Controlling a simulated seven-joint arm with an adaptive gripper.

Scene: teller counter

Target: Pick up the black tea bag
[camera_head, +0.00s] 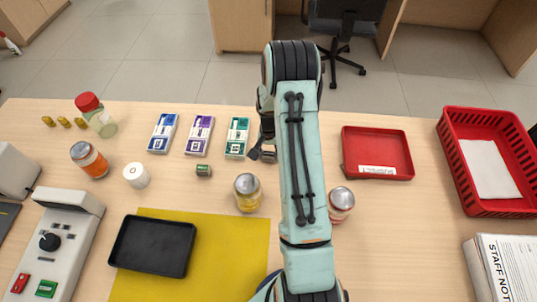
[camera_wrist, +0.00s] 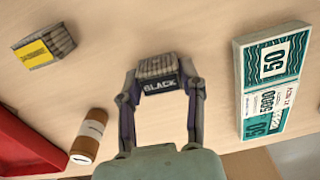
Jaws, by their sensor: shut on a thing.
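The black tea bag (camera_wrist: 158,87), a small grey ridged packet with a dark label reading "BLACK", is between the fingers of my gripper (camera_wrist: 160,88) in the wrist view. My gripper is shut on it from both sides. In the head view my gripper (camera_head: 263,154) is mostly hidden by my arm, just right of the green banknote bundle (camera_head: 237,138). That bundle also shows in the wrist view (camera_wrist: 273,80), apart from the fingers. I cannot tell whether the packet touches the counter.
A yellow-labelled packet (camera_wrist: 45,47) and a brown roll (camera_wrist: 89,135) lie nearby. A red tray (camera_head: 375,171) is to the right, with a red basket (camera_head: 458,135) beyond. A black tray (camera_head: 153,246) is front left.

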